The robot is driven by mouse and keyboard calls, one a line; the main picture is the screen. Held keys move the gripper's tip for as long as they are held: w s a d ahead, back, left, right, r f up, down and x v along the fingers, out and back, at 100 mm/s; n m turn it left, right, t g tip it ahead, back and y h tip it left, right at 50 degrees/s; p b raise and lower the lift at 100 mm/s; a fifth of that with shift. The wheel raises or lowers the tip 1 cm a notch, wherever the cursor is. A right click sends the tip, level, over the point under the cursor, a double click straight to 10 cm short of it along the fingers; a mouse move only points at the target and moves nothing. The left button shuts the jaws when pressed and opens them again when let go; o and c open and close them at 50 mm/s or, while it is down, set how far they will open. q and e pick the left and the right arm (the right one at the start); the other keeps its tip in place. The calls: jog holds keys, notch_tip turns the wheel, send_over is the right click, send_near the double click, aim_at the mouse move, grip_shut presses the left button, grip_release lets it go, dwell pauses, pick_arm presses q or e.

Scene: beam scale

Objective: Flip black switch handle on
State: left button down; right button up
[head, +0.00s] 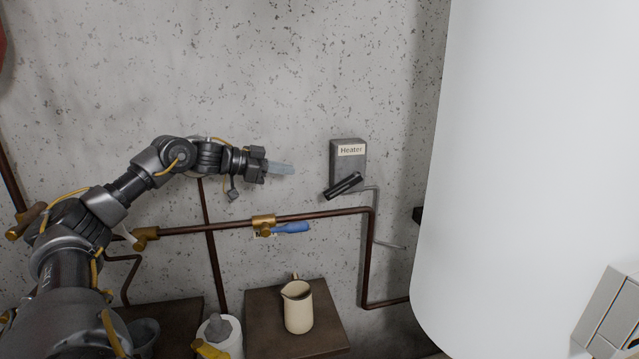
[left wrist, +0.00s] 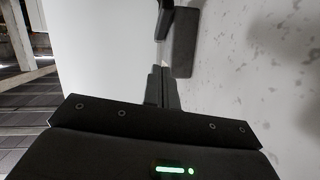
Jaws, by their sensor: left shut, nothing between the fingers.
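A grey switch box (head: 348,154) labelled "Heater" is fixed to the speckled wall, right of the middle in the head view. Its black handle (head: 343,186) sits at the box's lower edge and slants down to the left. My left gripper (head: 291,169) is to the left of the box, apart from it, with its fingers pointing right. In the left wrist view its fingers (left wrist: 162,87) are together with nothing between them. The box (left wrist: 184,44) and part of the black handle (left wrist: 164,20) show ahead of them. My right gripper is not seen.
A copper pipe (head: 325,214) with brass fittings and a blue valve handle (head: 291,228) runs below the box. A cream jug (head: 298,307) stands on a brown stand (head: 262,338). A large white cylinder (head: 530,150) fills the right side. The wall around my left gripper is clear.

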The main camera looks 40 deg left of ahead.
pick_arm(q)
jog(key=p, duration=0.6)
send_near(337, 186)
jog(key=w+d+r, duration=0.2)
jog(key=w+r, duration=0.1)
jog(key=f, duration=0.1)
jog(key=w+f+p, duration=0.2)
jog(key=f, duration=0.1)
jog(key=shift+d, duration=0.15)
jog(key=shift+w+f, duration=0.1)
jog(key=shift+f, duration=0.15)
